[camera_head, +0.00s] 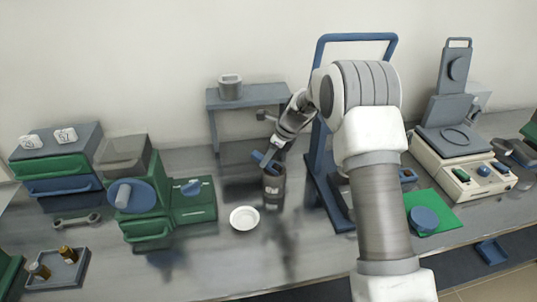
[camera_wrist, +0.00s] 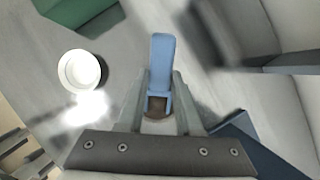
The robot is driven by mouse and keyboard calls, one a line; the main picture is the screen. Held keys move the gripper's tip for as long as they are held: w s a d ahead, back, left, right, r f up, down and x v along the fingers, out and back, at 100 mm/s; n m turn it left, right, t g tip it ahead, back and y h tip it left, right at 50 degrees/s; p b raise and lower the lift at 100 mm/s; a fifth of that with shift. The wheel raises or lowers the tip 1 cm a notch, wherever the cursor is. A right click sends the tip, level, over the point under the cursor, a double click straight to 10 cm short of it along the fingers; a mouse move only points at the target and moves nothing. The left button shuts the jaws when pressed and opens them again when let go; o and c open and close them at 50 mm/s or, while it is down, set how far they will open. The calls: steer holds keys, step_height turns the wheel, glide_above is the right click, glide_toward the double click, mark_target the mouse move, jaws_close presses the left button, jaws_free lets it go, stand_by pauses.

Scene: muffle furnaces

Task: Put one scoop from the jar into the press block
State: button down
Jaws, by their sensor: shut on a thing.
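My gripper (camera_head: 267,157) is shut on a blue scoop (camera_head: 259,157), just above a dark grey cylindrical jar (camera_head: 274,188) on the bench. In the wrist view the scoop (camera_wrist: 161,62) sits between the fingers, with a brown patch below its blue part; I cannot tell whether that is powder. The scoop's lower end is hidden, so I cannot tell whether it is inside the jar. A tall blue press frame (camera_head: 316,150) stands just right of the jar. I cannot make out the press block; my arm covers part of that area.
A white dish (camera_head: 244,218) lies in front left of the jar. A grey shelf (camera_head: 249,96) with a grey pot (camera_head: 230,86) stands behind. Green equipment (camera_head: 145,207) is at left. A scale (camera_head: 463,165) and green mat (camera_head: 440,205) are at right. The front middle bench is clear.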

mark_target(259, 155)
steer(key=shift+w+a+r+g+h+p, duration=0.1)
steer(key=shift+a+g+h+p, duration=0.25)
steer(key=shift+p, duration=0.9)
steer(key=shift+g+h+p, duration=0.15)
steer(key=shift+h+p, duration=0.4)
steer(key=shift+p, duration=0.7)
steer(key=shift+w+a+g+h+p, duration=0.1)
steer(key=shift+g+h+p, duration=0.2)
steer(key=shift+h+p, duration=0.6)
steer(key=shift+a+p, duration=0.1)
steer(key=shift+p, duration=0.25)
steer(key=shift+w+a+h+p, duration=0.2)
steer(key=shift+a+h+p, duration=0.15)
steer(key=shift+h+p, duration=0.05)
steer(key=shift+w+a+f+g+h, duration=0.15)
steer(key=shift+a+f+g+h, duration=0.2)
steer(key=shift+g+h, duration=0.15)
steer(key=shift+w+a+r, duration=0.1)
steer(key=shift+a+r, duration=0.1)
steer(key=shift+r, duration=0.5)
steer(key=shift+w+a+r, duration=0.1)
steer(key=shift+a+r, duration=0.05)
steer(key=shift+r, duration=0.55)
